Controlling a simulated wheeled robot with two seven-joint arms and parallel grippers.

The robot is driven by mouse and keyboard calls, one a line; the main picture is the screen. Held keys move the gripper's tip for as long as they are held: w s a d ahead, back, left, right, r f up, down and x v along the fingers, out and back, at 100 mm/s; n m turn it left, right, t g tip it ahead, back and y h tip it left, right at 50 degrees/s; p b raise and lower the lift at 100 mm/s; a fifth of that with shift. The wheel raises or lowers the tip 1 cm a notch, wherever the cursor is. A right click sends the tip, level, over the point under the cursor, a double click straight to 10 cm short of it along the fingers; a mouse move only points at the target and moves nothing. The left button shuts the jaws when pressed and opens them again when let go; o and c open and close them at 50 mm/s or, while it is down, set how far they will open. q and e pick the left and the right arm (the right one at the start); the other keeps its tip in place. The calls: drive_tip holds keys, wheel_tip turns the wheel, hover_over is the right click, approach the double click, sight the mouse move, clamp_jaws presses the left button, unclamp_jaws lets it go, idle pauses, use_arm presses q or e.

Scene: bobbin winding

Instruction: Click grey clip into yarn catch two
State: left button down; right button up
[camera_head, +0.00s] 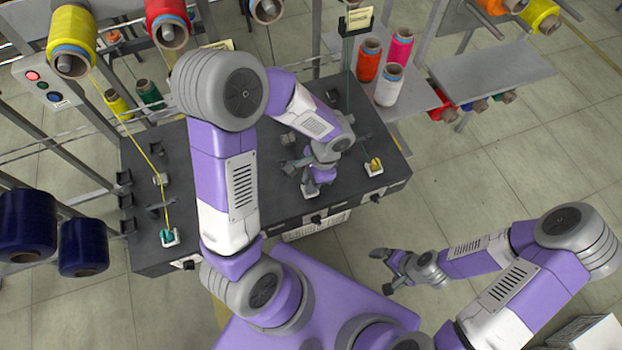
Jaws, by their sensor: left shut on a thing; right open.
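My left gripper (305,177) reaches down over the middle of the dark machine top (262,195). It is shut on a small grey piece, which I take to be the grey clip; the fingers largely hide it. The middle white yarn catch (311,191) is right under the fingertips at the front edge. Whether the clip touches or sits in that catch is hidden. My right gripper (385,268) is open and empty, over the floor in front of the machine to the right.
The left white catch (170,241) holds a teal clip (167,235) with yellow yarn. The right catch (374,171) holds a yellow clip (375,164). Yarn cones (388,86) stand on a shelf behind right. Dark blue spools (83,247) are at left.

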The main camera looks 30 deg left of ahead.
use_arm(q)
drive_tip(key=shift+f, duration=0.3)
drive_tip(key=shift+r, duration=0.1)
drive_tip(key=c, duration=0.9)
unclamp_jaws()
drive_tip(key=shift+o, duration=0.2)
drive_tip(key=p+v, duration=0.1)
drive_tip(key=v, duration=0.6)
drive_tip(key=shift+r, duration=0.25)
